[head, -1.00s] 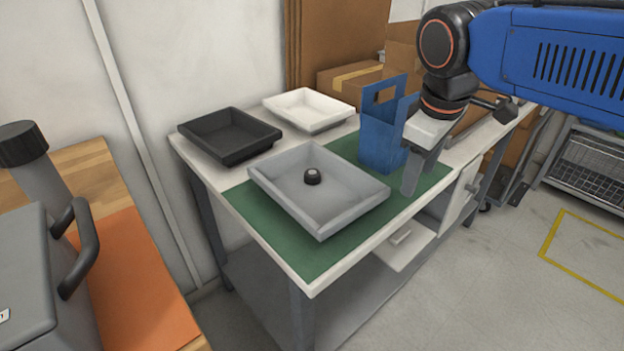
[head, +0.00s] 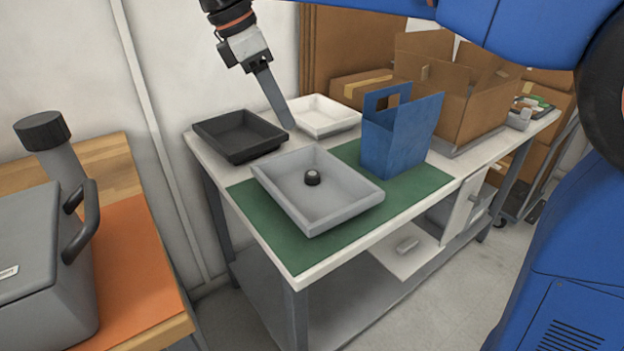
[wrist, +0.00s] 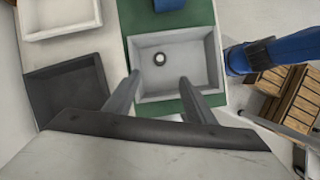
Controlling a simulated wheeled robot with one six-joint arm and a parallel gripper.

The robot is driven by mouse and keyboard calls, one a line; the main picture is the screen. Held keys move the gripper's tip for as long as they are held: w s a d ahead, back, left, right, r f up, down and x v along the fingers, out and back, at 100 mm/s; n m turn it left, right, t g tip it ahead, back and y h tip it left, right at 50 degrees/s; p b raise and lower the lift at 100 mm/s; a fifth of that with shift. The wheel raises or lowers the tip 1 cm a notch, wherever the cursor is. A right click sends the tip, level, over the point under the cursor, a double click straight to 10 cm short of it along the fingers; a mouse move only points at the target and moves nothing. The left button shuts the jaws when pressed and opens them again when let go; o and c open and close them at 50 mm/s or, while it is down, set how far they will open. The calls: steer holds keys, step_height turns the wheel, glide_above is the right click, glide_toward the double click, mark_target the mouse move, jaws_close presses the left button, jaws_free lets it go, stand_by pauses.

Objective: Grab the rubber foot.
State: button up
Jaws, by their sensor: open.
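The rubber foot (head: 312,177) is a small dark round piece with a pale top. It sits inside the grey tray (head: 338,220), near the tray's middle, on the green mat. It also shows in the wrist view (wrist: 159,59), near the tray's left side. My gripper (head: 287,124) hangs above the far side of the table, by the black and white trays, apart from the foot. In the wrist view its two fingers (wrist: 158,82) are spread with nothing between them. The foot appears beyond the fingertips, unobstructed.
A black tray (head: 232,152) and a white tray (head: 345,128) stand behind the grey tray. A tall blue open holder (head: 405,145) stands to its right. Cardboard boxes (head: 462,115) fill the table's right end. A grey case (head: 45,270) sits on a bench at left.

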mark_target(312, 174)
steer(key=x, duration=1.7)
steer(key=shift+s+a+f, duration=0.1)
steer(key=shift+s+f, duration=0.05)
steer(key=shift+f, duration=0.1)
steer(key=shift+c, duration=0.3)
steer(key=c, duration=1.1)
